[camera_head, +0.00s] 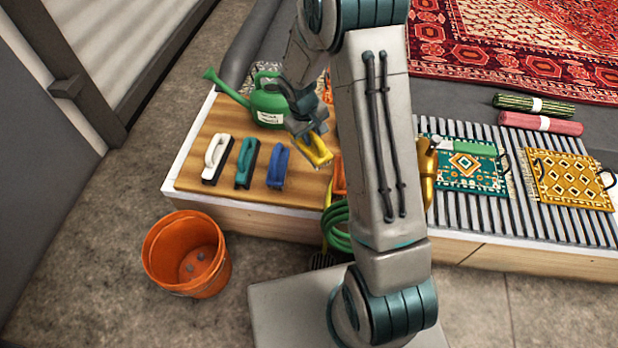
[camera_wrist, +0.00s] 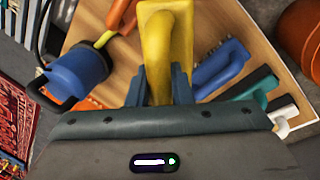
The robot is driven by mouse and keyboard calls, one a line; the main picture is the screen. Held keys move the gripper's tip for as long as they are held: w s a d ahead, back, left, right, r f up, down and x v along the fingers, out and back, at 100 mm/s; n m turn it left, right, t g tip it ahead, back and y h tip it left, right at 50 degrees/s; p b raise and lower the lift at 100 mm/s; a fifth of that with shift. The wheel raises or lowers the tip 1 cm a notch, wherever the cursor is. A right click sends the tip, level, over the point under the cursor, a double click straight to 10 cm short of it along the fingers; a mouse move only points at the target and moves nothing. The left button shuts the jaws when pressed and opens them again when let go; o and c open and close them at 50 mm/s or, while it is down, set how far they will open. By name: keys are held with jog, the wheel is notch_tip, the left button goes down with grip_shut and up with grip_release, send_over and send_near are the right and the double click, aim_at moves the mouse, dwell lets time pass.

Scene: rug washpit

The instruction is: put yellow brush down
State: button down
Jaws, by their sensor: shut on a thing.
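The yellow brush (camera_head: 315,150) is in my gripper (camera_head: 308,130), to the right of the blue brush on the wooden board. In the wrist view the yellow brush (camera_wrist: 167,40) stands between the two fingers of my gripper (camera_wrist: 160,85), which are shut on its handle. The brush is over the board; I cannot tell whether its bristles touch the wood. My arm hides part of the board to its right.
White (camera_head: 216,158), teal (camera_head: 246,162) and blue (camera_head: 278,166) brushes stand in a row on the wooden board (camera_head: 205,130). A green watering can (camera_head: 268,104) is behind. An orange bucket (camera_head: 187,254) stands on the floor. Patterned mats (camera_head: 465,170) lie on the slatted rack at right.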

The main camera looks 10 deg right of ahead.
notch_tip(320, 180, down, 13)
jog(key=b, duration=0.4)
jog(key=shift+w+r+b, duration=0.15)
jog(key=shift+r+b, duration=0.05)
jog(key=shift+b, duration=0.2)
jog(key=shift+r, duration=0.1)
jog(key=c, duration=1.7)
grip_release()
jog(key=shift+f, duration=0.2)
jog(key=o, duration=0.4)
